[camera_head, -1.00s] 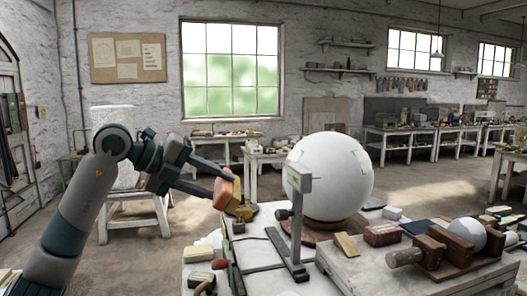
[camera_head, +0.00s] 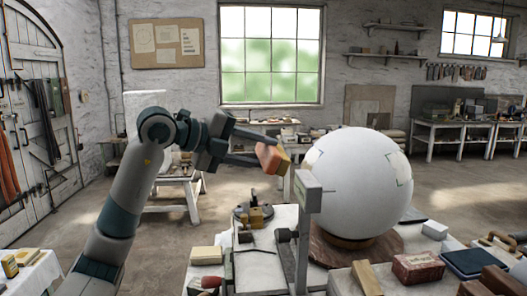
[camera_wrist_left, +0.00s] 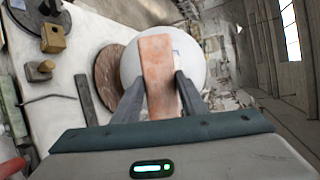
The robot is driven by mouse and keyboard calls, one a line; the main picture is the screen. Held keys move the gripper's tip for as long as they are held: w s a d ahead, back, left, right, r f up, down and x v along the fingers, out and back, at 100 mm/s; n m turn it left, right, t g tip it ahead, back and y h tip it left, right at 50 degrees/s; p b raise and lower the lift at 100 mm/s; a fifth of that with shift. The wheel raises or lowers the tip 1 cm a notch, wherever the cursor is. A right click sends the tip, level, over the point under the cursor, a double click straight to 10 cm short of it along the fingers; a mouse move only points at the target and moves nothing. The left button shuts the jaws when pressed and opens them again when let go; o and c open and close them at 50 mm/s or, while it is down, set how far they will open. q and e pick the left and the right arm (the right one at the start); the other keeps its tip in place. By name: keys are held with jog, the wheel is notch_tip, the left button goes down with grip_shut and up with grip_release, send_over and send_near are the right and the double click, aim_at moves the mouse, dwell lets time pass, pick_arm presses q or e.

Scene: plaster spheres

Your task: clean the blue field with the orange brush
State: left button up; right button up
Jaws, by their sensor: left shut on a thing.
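My left gripper (camera_head: 262,156) is shut on the orange brush (camera_head: 270,160), a block with an orange-brown back and a yellowish side. It holds the brush in the air, just left of the upper part of the big white sphere (camera_head: 352,190). In the left wrist view, the brush (camera_wrist_left: 158,75) lies between the two fingers (camera_wrist_left: 158,103) and covers part of the sphere (camera_wrist_left: 190,62). My right gripper is not in view.
The sphere rests on a round brown base (camera_head: 325,251) on the worktable. Blocks and a red box (camera_head: 418,267) lie to the right. A small turntable (camera_head: 241,214) stands left.

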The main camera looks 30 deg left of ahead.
pick_arm(q)
jog(key=shift+w+d, duration=0.1)
jog(key=shift+w+d+f, duration=0.5)
jog(key=shift+w+d, duration=0.3)
jog(key=shift+w+d+f, duration=0.45)
jog(key=shift+w+d, duration=0.3)
jog(key=shift+d, duration=0.05)
jog(key=shift+w+d+f, duration=0.2)
jog(key=shift+w+d, duration=0.2)
jog(key=shift+w, duration=0.05)
jog(key=shift+w+d+f, duration=0.2)
jog(key=shift+w+d, duration=0.15)
jog(key=shift+w, duration=0.05)
dwell(0.5)
jog(key=shift+s+d, duration=0.1)
jog(key=shift+s, duration=0.05)
jog(key=shift+s+d, duration=0.25)
jog(key=shift+s, duration=0.1)
